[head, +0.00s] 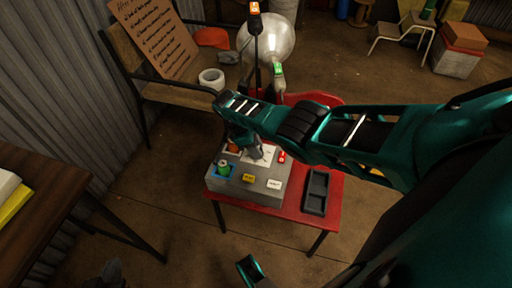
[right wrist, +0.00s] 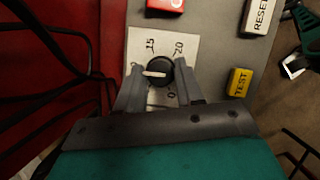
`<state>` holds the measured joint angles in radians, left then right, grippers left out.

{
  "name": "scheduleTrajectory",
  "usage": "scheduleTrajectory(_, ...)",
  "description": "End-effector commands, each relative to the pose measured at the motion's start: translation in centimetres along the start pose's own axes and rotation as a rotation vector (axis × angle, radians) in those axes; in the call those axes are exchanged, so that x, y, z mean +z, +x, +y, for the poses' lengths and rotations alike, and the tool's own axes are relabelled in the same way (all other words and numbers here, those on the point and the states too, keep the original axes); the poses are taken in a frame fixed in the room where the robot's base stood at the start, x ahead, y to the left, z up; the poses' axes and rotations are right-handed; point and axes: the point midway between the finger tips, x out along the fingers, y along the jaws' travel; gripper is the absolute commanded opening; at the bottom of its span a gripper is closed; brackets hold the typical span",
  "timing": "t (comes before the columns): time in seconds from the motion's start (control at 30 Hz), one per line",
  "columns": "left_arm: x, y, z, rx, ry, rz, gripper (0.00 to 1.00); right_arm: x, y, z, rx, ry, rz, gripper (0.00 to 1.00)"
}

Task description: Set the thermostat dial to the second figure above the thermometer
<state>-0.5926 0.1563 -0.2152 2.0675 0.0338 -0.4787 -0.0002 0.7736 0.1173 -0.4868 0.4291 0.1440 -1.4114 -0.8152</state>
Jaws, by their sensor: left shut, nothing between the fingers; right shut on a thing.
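The thermostat dial (right wrist: 158,70) is a round black knob with a white pointer line, on a white plate (right wrist: 135,45) with figures. In the right wrist view the line lies nearly level; I cannot tell which end points. "15" and "20" are readable above the knob; a partly hidden figure is below. My right gripper (right wrist: 155,82) is shut on the dial, one finger each side. In the head view the right gripper (head: 252,150) covers the dial on the grey box (head: 228,184). My left gripper (head: 112,270) is shut and empty at the bottom edge. No thermometer reading is legible.
The box bears a yellow TEST button (head: 249,178), a white RESET button (head: 274,184), a red part (head: 282,157) and a green part (head: 224,168). A black tray (head: 316,190) lies on the red table (head: 296,208). A silver vessel (head: 280,35) with a green display (head: 278,69) stands behind.

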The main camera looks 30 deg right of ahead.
Motion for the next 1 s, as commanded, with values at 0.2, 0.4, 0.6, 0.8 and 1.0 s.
scheduleTrajectory(0.2, 0.10, 0.07, 0.05, 0.002, 0.000, -0.001, 0.00, 0.00, 0.17, -0.12, -0.016, 0.027, 0.000, 0.06)
scheduleTrajectory(0.4, -0.02, 0.04, 0.11, 0.002, -0.003, 0.001, 0.00, 0.02, 0.15, -0.12, -0.017, 0.030, -0.001, 0.06)
scheduleTrajectory(0.6, -0.12, 0.07, 0.27, 0.002, -0.011, 0.003, 0.00, 0.03, 0.17, -0.12, -0.016, 0.029, -0.001, 0.40)
scheduleTrajectory(0.8, -0.18, 0.08, 0.34, 0.003, -0.014, 0.004, 0.00, 0.02, 0.11, -0.06, -0.015, 0.029, -0.001, 0.59)
scheduleTrajectory(1.0, -0.21, 0.08, 0.33, 0.003, -0.013, 0.004, 0.00, 0.02, 0.05, -0.01, -0.013, 0.029, 0.000, 0.60)
